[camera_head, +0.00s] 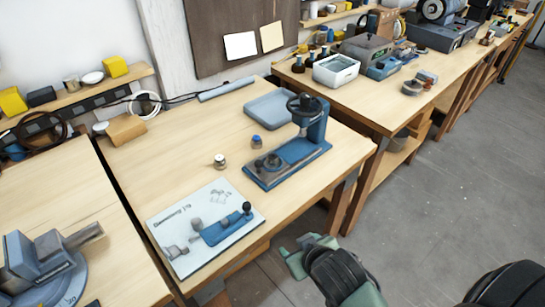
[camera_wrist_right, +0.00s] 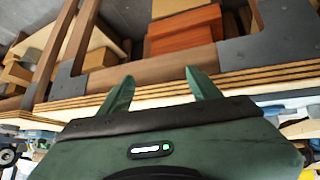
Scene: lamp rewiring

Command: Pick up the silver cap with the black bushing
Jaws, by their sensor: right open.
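The cap is not visible in that view. My left gripper is not in view.
A blue lever press (camera_head: 290,158) stands right of the cap, with a blue-grey tray (camera_head: 270,108) behind it. A printed instruction sheet (camera_head: 190,245) lies at the front. A blue machine (camera_head: 45,265) is at lower left. The bench around the cap is clear.

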